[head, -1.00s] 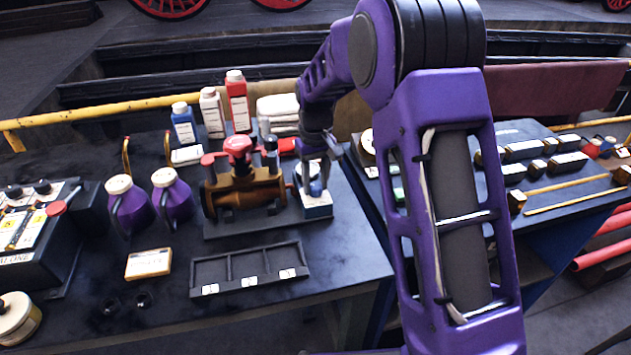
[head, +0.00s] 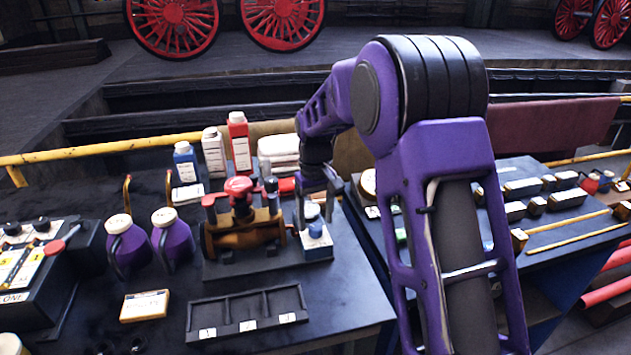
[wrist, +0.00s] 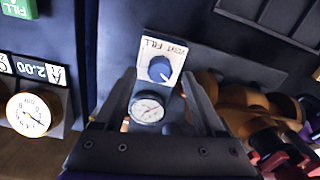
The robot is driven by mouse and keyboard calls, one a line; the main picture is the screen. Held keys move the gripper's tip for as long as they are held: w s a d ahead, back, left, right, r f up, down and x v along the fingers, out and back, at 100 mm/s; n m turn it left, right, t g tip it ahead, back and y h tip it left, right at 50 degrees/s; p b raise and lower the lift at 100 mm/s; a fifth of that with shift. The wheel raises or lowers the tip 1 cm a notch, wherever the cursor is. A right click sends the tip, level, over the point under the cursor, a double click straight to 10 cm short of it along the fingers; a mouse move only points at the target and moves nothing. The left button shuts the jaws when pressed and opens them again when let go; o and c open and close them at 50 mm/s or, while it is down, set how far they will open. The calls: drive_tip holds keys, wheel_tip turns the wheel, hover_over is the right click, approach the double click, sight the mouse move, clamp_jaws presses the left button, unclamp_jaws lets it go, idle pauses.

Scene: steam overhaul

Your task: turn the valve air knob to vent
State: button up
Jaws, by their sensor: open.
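The air knob (wrist: 160,69) is a blue dial on a white plate (wrist: 176,52) marked FILL on the left and with a second, hard-to-read word on the right. I cannot tell which mark it points to. A round gauge (wrist: 148,108) sits just below it in the wrist view. In the head view the knob (head: 315,228) shows on a small block right of the bronze valve (head: 240,237). My gripper (wrist: 158,78) is open, its fingers on either side of the knob, apparently not touching it. In the head view my gripper (head: 318,186) is above the block, partly hidden.
The valve's red handwheel (head: 240,187) stands close left of my gripper. Bottles (head: 239,142) and white cloths (head: 279,150) are behind. A numbered black tray (head: 247,312) lies in front. A second bench (head: 575,232) with parts is at the right.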

sight(315, 226)
wheel_tip(315, 226, up, 16)
drive_tip(key=p, duration=0.1)
drive_tip(key=shift+f, duration=0.25)
drive_tip(key=shift+w, duration=0.1)
